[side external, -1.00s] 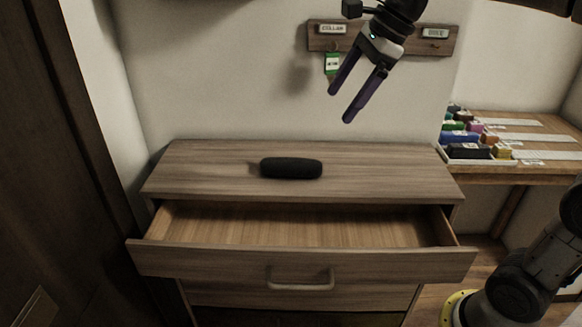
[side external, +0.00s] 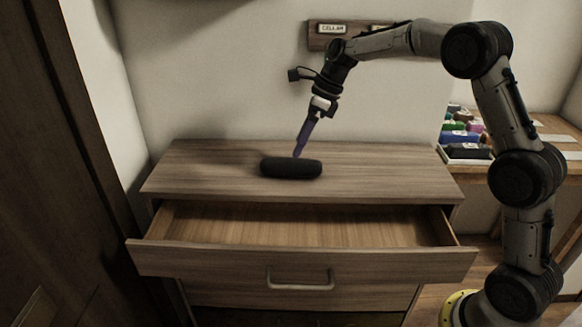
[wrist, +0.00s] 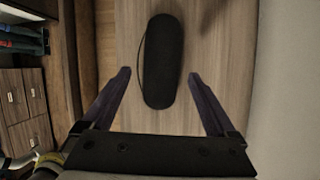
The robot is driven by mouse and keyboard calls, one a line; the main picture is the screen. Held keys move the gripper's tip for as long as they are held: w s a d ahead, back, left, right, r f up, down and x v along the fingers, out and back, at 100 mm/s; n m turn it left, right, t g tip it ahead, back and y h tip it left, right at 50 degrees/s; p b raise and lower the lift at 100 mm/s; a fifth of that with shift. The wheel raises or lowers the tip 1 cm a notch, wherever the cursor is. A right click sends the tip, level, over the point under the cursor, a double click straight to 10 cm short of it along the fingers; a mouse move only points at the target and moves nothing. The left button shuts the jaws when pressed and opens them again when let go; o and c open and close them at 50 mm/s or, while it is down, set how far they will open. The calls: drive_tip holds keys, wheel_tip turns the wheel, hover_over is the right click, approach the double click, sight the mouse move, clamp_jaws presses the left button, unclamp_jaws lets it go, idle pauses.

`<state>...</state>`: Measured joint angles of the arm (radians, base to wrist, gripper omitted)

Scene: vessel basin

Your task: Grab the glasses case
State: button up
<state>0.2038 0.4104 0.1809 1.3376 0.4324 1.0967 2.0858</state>
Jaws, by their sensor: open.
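The glasses case (side external: 291,168) is a dark, rounded, elongated case lying on top of the wooden dresser (side external: 400,178). In the wrist view the case (wrist: 161,62) lies lengthwise, with its near end between my fingertips. My gripper (side external: 298,155) is just above and behind the case in the side view, pointing down and tilted. In the wrist view my gripper (wrist: 160,75) is open, one purple finger on each side of the case, with a gap on both sides. From the side, the fingers overlap, so the exact height above the case is hard to tell.
The dresser's top drawer (side external: 300,228) is pulled open and looks empty. A wooden label board (side external: 324,42) hangs on the wall behind. At right, a side table (side external: 565,152) holds several coloured items. The dresser top around the case is clear.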

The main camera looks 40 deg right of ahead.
sight(292, 160)
drive_tip(key=shift+x, duration=3.3)
drive_tip(key=shift+d+f, duration=0.1)
drive_tip(key=shift+d, duration=0.05)
drive_tip(key=shift+c, duration=0.3)
drive_tip(key=c, duration=1.1)
drive_tip(key=shift+c, duration=0.2)
